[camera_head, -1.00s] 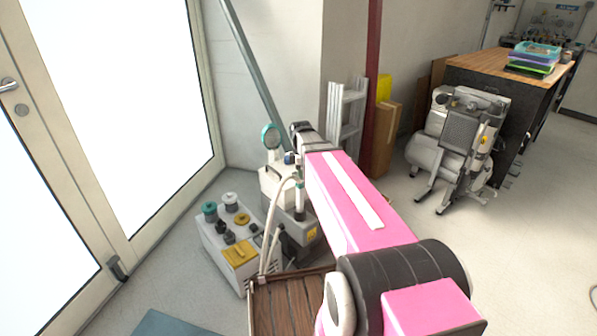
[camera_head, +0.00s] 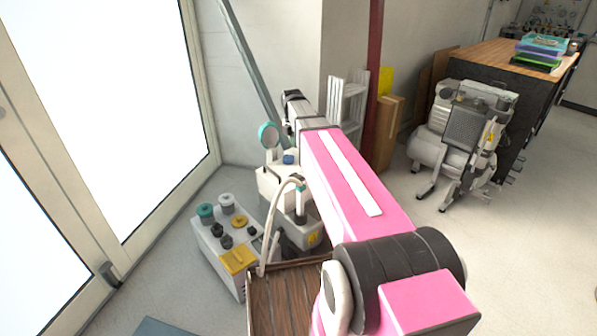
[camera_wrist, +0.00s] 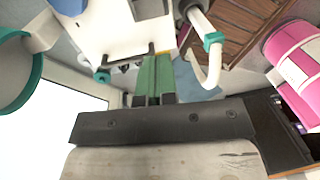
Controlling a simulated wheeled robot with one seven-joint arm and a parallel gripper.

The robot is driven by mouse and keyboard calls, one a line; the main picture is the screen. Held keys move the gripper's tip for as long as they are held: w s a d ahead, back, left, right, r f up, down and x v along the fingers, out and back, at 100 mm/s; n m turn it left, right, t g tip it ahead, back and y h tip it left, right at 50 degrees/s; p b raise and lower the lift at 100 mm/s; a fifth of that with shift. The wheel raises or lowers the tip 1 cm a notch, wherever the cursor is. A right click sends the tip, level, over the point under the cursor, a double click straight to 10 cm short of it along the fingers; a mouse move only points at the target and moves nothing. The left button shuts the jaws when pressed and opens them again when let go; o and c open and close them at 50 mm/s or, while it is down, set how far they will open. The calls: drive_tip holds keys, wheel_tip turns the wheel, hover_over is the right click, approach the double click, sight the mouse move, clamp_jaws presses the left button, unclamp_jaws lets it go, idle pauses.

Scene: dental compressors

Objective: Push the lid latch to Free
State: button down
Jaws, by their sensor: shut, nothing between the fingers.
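A white box-shaped unit (camera_head: 268,183) with a round teal-rimmed part (camera_head: 268,134) stands beyond my arm in the head view. In the wrist view the white unit (camera_wrist: 112,32) fills the upper middle, with the teal rim (camera_wrist: 25,75) at left. I cannot clearly make out the lid latch or its setting. My gripper (camera_wrist: 155,62) shows in the wrist view as two green fingers, shut and empty, with their tips at the white unit's edge. I cannot tell whether they touch it. In the head view my arm hides the fingers.
A curved white hose (camera_head: 275,215) runs beside the unit; its teal collar (camera_wrist: 213,39) is close on the right in the wrist view. A grey box with knobs (camera_head: 222,250) stands left. A brown slatted surface (camera_head: 285,300) is in front. A compressor (camera_head: 465,135) stands right on open floor.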

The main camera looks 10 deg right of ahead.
sight(297, 176)
drive_tip(key=f, duration=0.4)
drive_tip(key=s+f, duration=0.1)
drive_tip(key=f, duration=0.4)
drive_tip(key=d+f, duration=0.1)
drive_tip(key=f, duration=0.4)
drive_tip(key=shift+s, duration=0.25)
drive_tip(key=shift+f, duration=0.2)
drive_tip(key=shift+w+a+r, duration=0.35)
drive_tip(key=shift+w+a, duration=0.05)
drive_tip(key=shift+w, duration=0.2)
